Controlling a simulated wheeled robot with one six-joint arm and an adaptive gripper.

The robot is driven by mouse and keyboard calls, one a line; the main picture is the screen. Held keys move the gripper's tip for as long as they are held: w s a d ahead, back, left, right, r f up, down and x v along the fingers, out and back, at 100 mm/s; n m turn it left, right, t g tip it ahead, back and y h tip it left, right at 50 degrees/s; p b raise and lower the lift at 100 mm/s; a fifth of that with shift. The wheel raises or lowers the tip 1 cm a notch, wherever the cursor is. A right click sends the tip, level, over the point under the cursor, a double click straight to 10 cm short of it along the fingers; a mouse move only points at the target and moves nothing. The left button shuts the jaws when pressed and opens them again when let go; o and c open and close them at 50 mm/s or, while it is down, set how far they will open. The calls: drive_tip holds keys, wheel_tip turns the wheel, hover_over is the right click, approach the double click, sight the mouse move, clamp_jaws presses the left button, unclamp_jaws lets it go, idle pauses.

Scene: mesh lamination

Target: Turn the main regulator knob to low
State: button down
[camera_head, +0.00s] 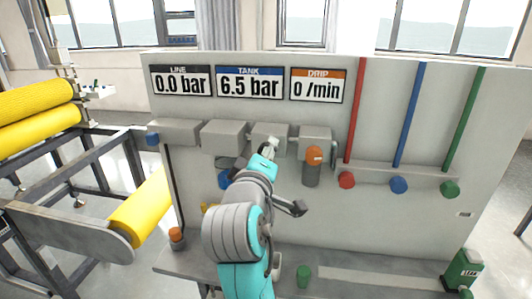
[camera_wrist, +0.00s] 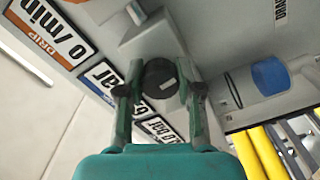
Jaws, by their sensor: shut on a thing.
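The dark round knob (camera_wrist: 160,78) shows in the wrist view between my fingertips, with a short pale mark on its face. It juts from a grey block on the panel. My gripper (camera_wrist: 160,92) is shut on this knob, one finger on each side. In the head view my gripper (camera_head: 269,150) is at the row of grey blocks under the displays, and my arm hides the knob there. The displays read LINE (camera_head: 181,82) 0.0 bar, TANK (camera_head: 249,84) 6.5 bar and DRIP (camera_head: 317,86) 0 /min. Which setting the knob points to cannot be read.
An orange-topped cylinder (camera_head: 314,158) stands right of my gripper. Red (camera_head: 346,180), blue (camera_head: 398,185) and green (camera_head: 449,189) knobs sit below coloured pipes further right. Yellow rollers (camera_head: 40,103) stand left.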

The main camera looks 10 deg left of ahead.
drive_tip(key=n, duration=1.2)
drive_tip(key=shift+n, duration=0.4)
drive_tip(key=n, duration=0.6)
drive_tip(key=shift+f, duration=0.1)
drive_tip(key=n, duration=0.5)
drive_tip(key=shift+n, duration=0.4)
drive_tip(key=c, duration=0.7)
unclamp_jaws()
drive_tip(key=shift+c, duration=0.2)
